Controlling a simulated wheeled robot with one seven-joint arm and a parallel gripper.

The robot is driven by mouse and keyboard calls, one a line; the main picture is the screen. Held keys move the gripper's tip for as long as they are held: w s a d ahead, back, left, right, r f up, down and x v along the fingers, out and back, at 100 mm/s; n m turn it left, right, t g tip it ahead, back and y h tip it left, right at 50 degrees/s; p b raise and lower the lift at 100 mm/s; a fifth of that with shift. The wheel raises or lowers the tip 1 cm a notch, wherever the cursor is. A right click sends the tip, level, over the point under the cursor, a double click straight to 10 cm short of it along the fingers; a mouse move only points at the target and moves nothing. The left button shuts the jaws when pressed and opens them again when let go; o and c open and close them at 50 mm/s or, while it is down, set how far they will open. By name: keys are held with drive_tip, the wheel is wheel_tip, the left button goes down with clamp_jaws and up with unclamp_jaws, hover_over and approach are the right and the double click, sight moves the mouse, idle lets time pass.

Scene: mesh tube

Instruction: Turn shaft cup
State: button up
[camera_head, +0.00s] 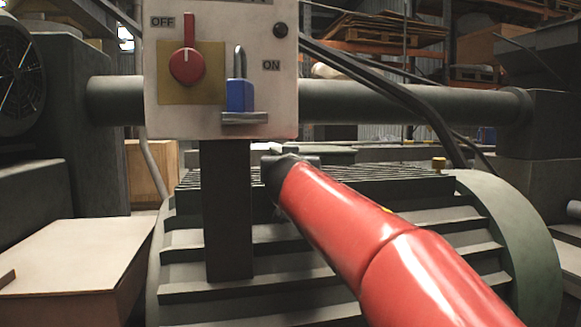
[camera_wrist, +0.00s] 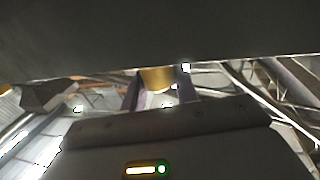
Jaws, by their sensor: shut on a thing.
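A brass-coloured cup (camera_wrist: 155,78) shows in the wrist view, just under the edge of a large dark surface (camera_wrist: 160,30). My gripper (camera_wrist: 160,88) is shut on this cup, with one finger on each side of it. In the head view my red arm reaches from the lower right to the machine's top, and its dark wrist end is near the middle. The fingers and the held cup cannot be made out there. Another small brass cup (camera_head: 438,164) stands on top of the machine to the right, apart from my arm.
A white switch box (camera_head: 222,70) on a dark post (camera_head: 228,210) stands left of my wrist, with a red knob (camera_head: 187,66) and a blue padlock (camera_head: 240,95). A thick pipe (camera_head: 400,101) crosses behind. A ribbed machine housing (camera_head: 350,180) lies below my arm.

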drive_tip(key=o, duration=1)
drive_tip(key=shift+s, duration=0.1)
drive_tip(key=s, duration=0.7)
drive_tip(key=shift+s+a+b, duration=0.15)
drive_tip(key=shift+s+b, duration=0.15)
drive_tip(key=shift+s, duration=0.1)
